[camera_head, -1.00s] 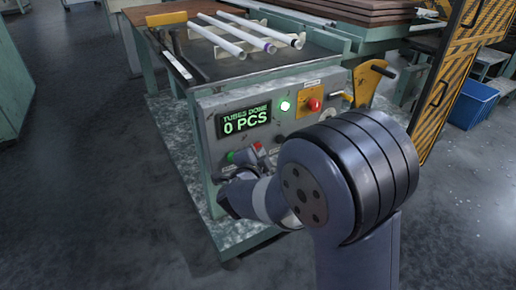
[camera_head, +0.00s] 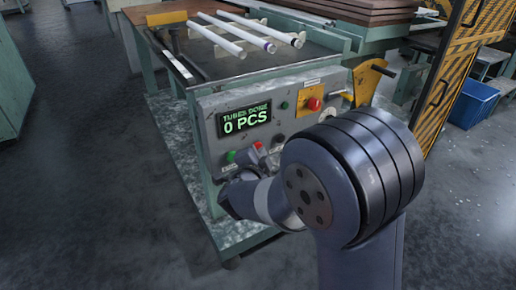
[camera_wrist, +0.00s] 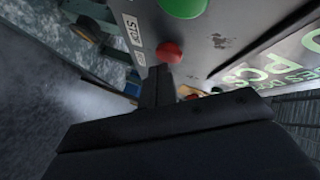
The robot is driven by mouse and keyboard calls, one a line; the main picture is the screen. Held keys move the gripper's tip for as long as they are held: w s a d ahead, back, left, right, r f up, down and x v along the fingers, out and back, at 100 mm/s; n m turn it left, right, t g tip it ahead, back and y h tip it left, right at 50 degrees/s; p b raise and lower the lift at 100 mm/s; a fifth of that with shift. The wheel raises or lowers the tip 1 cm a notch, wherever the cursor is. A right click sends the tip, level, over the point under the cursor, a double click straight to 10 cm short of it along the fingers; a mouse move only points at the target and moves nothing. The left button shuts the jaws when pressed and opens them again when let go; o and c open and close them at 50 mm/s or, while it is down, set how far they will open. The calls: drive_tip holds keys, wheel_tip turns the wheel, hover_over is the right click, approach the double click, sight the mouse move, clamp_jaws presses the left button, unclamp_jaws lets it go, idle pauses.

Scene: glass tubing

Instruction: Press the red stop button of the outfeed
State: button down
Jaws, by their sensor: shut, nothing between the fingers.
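The red button (camera_head: 258,145) is on the grey control panel (camera_head: 205,128) of the tube table, right of a green button (camera_head: 231,156). In the wrist view, the red button (camera_wrist: 169,52) stands just beyond my fingertips, with a partly readable "STO" label (camera_wrist: 133,28) beside it. My gripper (camera_wrist: 160,70) is shut and empty, its tips at the lower edge of the red button and apparently touching it. In the head view, my gripper (camera_head: 268,158) is at the panel, partly hidden by my arm. The panel lamp (camera_head: 279,138) is dark.
A red knob on a yellow plate (camera_head: 304,109) sits further right on the panel. Several white tubes (camera_head: 248,35) lie on the table above. A blue crate (camera_head: 473,104) stands at right. The floor at left is clear.

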drive_tip(key=shift+s+d, duration=0.2)
drive_tip(key=shift+s, duration=0.1)
drive_tip(key=shift+s+d+b, duration=0.2)
drive_tip(key=shift+s+d, duration=0.5)
drive_tip(key=shift+s, duration=0.35)
drive_tip(key=shift+s+d+b, duration=0.2)
drive_tip(key=shift+s+d, duration=0.5)
drive_tip(key=shift+s, duration=0.35)
drive_tip(key=shift+w, duration=0.1)
drive_tip(key=shift+s+d+b, duration=0.15)
drive_tip(key=shift+s+d, duration=0.4)
drive_tip(key=shift+s, duration=0.3)
drive_tip(key=shift+s+d+b, duration=0.15)
drive_tip(key=shift+s+d, duration=0.4)
drive_tip(key=shift+s, duration=0.25)
